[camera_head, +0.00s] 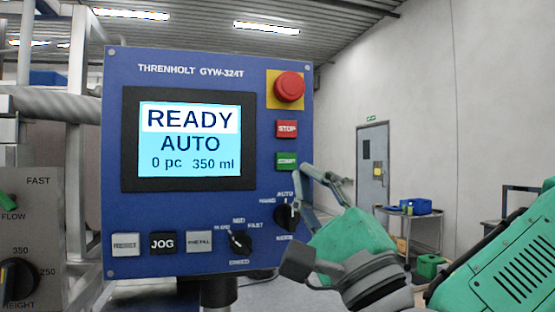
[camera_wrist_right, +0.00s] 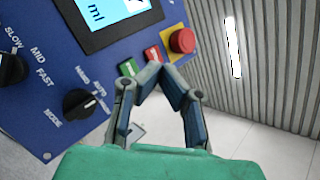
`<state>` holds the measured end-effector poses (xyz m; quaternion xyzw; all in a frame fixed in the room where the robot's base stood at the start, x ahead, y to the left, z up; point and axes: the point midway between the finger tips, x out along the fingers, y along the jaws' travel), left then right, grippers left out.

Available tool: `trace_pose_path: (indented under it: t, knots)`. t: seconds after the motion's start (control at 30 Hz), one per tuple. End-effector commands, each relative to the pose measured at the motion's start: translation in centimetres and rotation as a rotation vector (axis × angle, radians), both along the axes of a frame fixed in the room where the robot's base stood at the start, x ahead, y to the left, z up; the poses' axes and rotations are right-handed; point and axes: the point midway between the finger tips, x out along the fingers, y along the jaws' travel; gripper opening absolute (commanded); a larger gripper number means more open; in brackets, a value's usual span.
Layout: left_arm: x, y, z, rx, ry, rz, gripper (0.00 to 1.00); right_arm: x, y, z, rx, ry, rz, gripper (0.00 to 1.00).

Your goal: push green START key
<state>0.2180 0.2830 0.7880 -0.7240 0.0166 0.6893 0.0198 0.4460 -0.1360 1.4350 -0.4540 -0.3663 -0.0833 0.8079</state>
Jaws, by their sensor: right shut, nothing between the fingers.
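The green START key (camera_head: 287,161) sits on the right side of the blue control panel (camera_head: 220,62), below the red STOP key (camera_head: 287,129). It also shows in the right wrist view (camera_wrist_right: 129,67). My right gripper (camera_head: 304,170) is shut and empty, with its fingertips at the right edge of the START key. In the right wrist view its fingertips (camera_wrist_right: 160,73) are close together beside the START and STOP keys. I cannot tell whether they touch the panel. The screen (camera_head: 197,143) reads READY, AUTO, 0 pc, 350 ml. My left gripper is not in view.
A red emergency-stop button (camera_head: 289,87) on a yellow plate is above the STOP key. A black mode knob (camera_head: 287,217) is below the START key. RESET (camera_head: 126,245), JOG (camera_head: 163,244) and another key line the lower panel.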

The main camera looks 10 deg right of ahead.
Motion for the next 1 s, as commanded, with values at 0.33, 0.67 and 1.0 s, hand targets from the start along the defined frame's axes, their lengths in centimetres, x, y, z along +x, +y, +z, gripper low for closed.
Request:
trace_pose_path:
  t: [0.33, 0.67, 1.0]
  knots:
    - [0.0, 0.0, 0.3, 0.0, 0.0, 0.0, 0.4, -0.7, -0.8, 2.0, 0.053, -0.036, 0.008, 0.0]
    - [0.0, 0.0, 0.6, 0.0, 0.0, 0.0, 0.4, 0.2, -0.6, 2.0, 0.05, -0.034, 0.006, 0.0]
    - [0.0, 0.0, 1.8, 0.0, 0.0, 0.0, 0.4, 4.8, -0.5, 2.1, 0.049, -0.034, 0.005, 0.0]
